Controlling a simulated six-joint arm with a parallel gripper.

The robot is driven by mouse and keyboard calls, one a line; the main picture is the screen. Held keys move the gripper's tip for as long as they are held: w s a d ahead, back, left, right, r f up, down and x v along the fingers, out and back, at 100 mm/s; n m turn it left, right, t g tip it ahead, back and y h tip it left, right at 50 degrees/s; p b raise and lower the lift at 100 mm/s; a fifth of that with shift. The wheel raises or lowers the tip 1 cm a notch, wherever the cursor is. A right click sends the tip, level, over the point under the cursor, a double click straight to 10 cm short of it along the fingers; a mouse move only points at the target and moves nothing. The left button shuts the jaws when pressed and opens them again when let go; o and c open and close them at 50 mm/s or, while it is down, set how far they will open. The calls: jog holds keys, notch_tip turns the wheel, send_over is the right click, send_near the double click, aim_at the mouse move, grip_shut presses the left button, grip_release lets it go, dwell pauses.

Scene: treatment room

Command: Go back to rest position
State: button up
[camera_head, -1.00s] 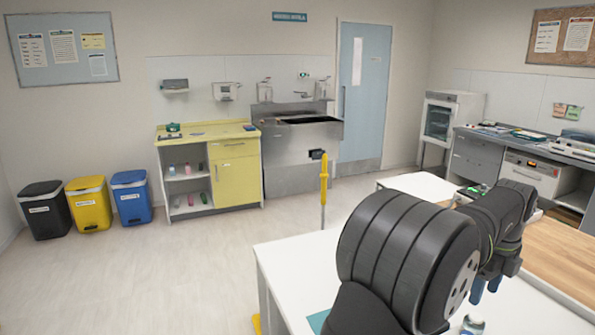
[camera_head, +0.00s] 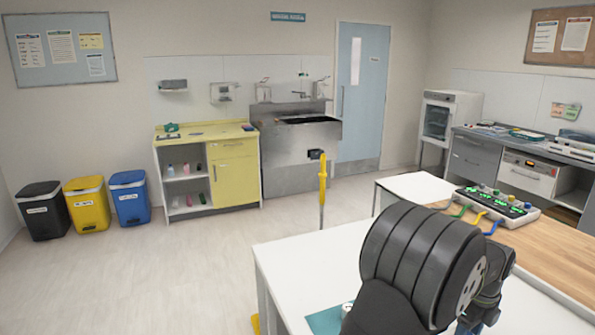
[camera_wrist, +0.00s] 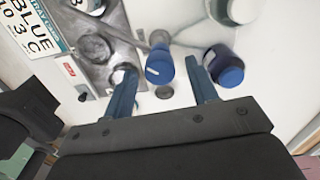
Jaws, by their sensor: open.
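My gripper (camera_wrist: 160,68) shows in the wrist view as two blue fingers, spread apart. A blue-capped item (camera_wrist: 159,66) appears between the fingertips in the picture; I see no grip on it, and its distance is unclear. A dark jar with a blue lid (camera_wrist: 224,66) is just right of the right finger. In the head view my arm is folded at the lower right over the white table (camera_head: 300,265), and it hides the gripper.
A grey rack with round holes (camera_wrist: 97,48) and a label reading BLUE (camera_wrist: 28,27) are at the wrist view's left. In the head view, a console with green displays and coloured leads (camera_head: 497,207) sits on the wooden top (camera_head: 545,250). The white table's left part is clear.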

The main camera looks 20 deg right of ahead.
jog(key=shift+f, duration=0.4)
jog(key=n, duration=1.3)
jog(key=shift+n, duration=0.3)
jog(key=n, duration=0.4)
jog(key=shift+n, duration=0.4)
